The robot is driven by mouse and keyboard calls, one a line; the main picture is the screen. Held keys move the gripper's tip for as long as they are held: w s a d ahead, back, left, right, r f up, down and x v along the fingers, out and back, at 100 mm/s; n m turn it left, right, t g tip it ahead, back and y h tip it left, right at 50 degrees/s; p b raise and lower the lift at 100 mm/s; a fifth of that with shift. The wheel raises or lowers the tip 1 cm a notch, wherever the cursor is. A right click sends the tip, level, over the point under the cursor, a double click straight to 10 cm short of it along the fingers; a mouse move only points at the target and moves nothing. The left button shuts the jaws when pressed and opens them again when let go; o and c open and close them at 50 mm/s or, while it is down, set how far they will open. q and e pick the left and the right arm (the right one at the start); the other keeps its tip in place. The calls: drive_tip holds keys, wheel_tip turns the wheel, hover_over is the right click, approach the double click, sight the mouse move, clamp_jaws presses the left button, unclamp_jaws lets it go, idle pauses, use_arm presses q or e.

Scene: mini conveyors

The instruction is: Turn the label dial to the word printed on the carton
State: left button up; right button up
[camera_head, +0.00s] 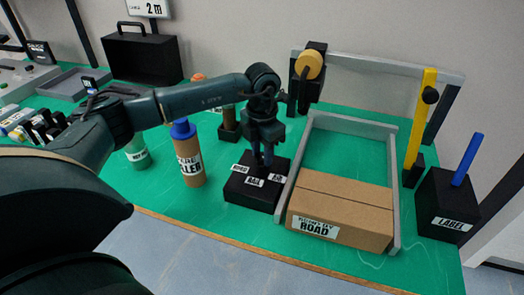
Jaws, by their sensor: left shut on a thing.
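The carton (345,200) is a brown closed box inside a grey frame right of centre. Its white label (315,227) reads "ROAD", with smaller print above that seems to say "SEND BY". The label dial (250,193) is a black box just left of the carton. Its white tags look like "ROAD" (240,168) at the left, "RAIL" (254,183) in front and "AIR" (276,177) at the right. My left gripper (265,160) points down over the dial and is shut on its knob. The fingers mostly hide the knob, so I cannot tell where it points. My right gripper is out of view.
A black box marked "LABEL" (448,208) with a blue lever (468,158) stands at the right. A yellow post (418,125) is beside the grey frame (395,190). A brown bottle with a blue cap (188,155) stands left of the dial. Green mat is clear in front.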

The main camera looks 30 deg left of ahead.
use_arm(q)
drive_tip(key=shift+m, duration=0.3)
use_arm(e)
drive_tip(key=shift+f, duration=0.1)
use_arm(q)
drive_tip(key=m+b, duration=0.1)
drive_tip(key=m, duration=0.2)
drive_tip(key=shift+m+b, duration=0.4)
drive_tip(key=m+b, duration=0.1)
drive_tip(key=m, duration=0.2)
drive_tip(key=shift+m, duration=0.3)
drive_tip(key=m+b, duration=0.1)
drive_tip(key=m, duration=0.1)
drive_tip(key=shift+m, duration=0.4)
drive_tip(key=m+b, duration=0.1)
drive_tip(key=m, duration=0.3)
drive_tip(key=shift+m, duration=0.3)
drive_tip(key=m+b, duration=0.1)
drive_tip(key=m, duration=0.1)
drive_tip(key=shift+m, duration=0.3)
drive_tip(key=m, duration=0.2)
drive_tip(key=shift+m+b, duration=0.3)
drive_tip(key=shift+m, duration=1.5)
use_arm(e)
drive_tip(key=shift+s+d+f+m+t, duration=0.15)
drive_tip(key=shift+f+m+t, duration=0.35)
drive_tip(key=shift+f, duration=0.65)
